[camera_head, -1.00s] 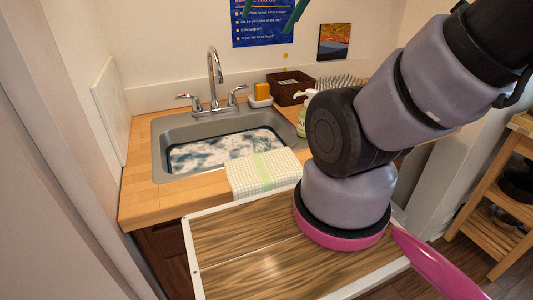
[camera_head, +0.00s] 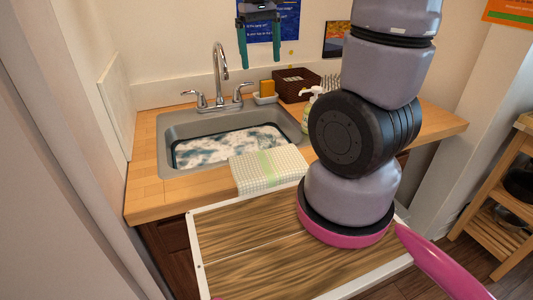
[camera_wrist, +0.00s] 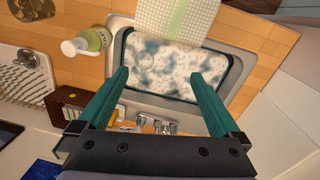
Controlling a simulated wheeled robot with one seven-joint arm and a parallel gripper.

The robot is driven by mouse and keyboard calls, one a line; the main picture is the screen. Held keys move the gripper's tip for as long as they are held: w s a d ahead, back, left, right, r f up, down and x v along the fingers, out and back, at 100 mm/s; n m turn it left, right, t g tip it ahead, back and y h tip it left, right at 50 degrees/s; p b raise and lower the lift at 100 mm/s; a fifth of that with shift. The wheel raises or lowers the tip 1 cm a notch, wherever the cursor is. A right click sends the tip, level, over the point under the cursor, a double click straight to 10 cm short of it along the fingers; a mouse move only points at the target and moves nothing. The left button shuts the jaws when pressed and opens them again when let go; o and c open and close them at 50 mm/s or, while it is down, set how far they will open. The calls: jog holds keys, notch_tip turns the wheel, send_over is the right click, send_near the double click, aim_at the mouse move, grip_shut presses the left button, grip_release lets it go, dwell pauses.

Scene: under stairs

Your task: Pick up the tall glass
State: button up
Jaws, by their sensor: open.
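I cannot make out a tall glass for sure in either view. The sink (camera_head: 185,124) holds cloudy, foamy water (camera_head: 230,146), and it also shows in the wrist view (camera_wrist: 170,65). A faint round outline shows in that water in the wrist view, but I cannot tell what it is. My gripper (camera_head: 260,66) points down in front of the back wall, behind and above the sink. In the wrist view my gripper (camera_wrist: 158,76) has its two green fingers wide apart, with nothing between them.
A faucet (camera_head: 219,68) rises behind the sink. A soap bottle (camera_head: 306,116), brown basket (camera_head: 297,84) and orange sponge (camera_head: 267,88) stand to its right. A folded checkered towel (camera_head: 268,168) lies at the front edge. A drying rack (camera_wrist: 22,80) shows in the wrist view.

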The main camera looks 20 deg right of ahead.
jog(key=w+f+n+g+h, duration=0.2)
jog(key=w+f+n+h, duration=0.1)
jog(key=f, duration=0.5)
jog(key=w+f+n+g+h, duration=0.2)
jog(key=w+f+n+h, duration=0.15)
jog(key=f, duration=0.55)
jog(key=n+t+h, duration=0.4)
jog(key=n+h, duration=0.6)
jog(key=h, duration=0.1)
send_near(275, 138)
jog(key=w+d+f, duration=0.1)
jog(key=d, duration=0.9)
jog(key=shift+w+d+f, duration=0.1)
jog(key=shift+w+d, duration=0.05)
jog(key=shift+d, duration=0.05)
grip_shut()
